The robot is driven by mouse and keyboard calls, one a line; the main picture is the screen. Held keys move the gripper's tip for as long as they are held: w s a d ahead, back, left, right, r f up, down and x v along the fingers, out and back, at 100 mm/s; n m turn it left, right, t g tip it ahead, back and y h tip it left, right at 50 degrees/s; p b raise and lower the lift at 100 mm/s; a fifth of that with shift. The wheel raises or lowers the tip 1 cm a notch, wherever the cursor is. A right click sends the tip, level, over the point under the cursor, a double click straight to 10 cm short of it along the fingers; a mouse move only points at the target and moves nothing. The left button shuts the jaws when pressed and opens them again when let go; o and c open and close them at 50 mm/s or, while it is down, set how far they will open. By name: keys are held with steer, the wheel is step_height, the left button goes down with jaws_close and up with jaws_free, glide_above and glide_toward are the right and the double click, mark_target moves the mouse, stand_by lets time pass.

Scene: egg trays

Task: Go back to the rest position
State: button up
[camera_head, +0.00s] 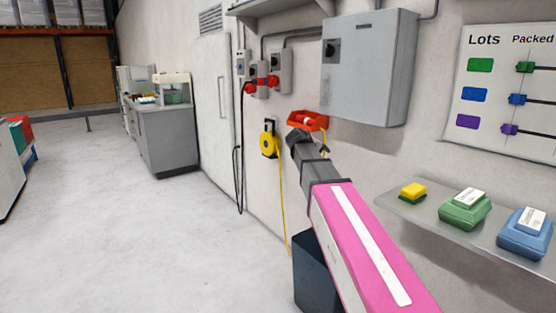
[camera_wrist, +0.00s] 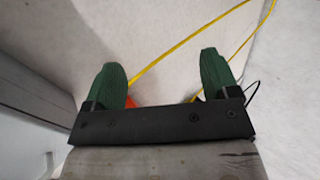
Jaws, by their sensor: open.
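My gripper (camera_head: 324,149) is at the end of my pink and grey arm, in front of the wall in the head view. In the wrist view its two green fingers (camera_wrist: 163,80) stand wide apart with nothing between them. An orange-red bin (camera_head: 308,120) on the wall shows just behind the gripper in the head view. Egg trays cannot be made out clearly; a green packed item (camera_head: 464,211) and a blue one (camera_head: 525,234) with white labels sit on the shelf at the right.
A steel shelf (camera_head: 408,210) with a yellow sponge (camera_head: 413,190) juts from the right wall. A grey wall cabinet (camera_head: 368,70) hangs above. A yellow cable reel (camera_head: 269,140) trails its cord down the wall. A grey counter (camera_head: 166,138) stands farther back. The floor (camera_head: 130,235) at left is clear.

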steer(key=s+f+m+g+y, duration=0.3)
steer(key=s+f+y, duration=0.1)
steer(key=s+f, duration=1)
steer(key=s+d+f+m+g+y, duration=0.1)
steer(key=s+f+m+g+y, duration=0.2)
steer(key=s+f, duration=1.1)
step_height(320, 180, down, 7)
steer(key=shift+d+f+g+y, duration=0.1)
steer(key=shift+d+g+y, duration=0.2)
steer(key=shift+y, duration=0.2)
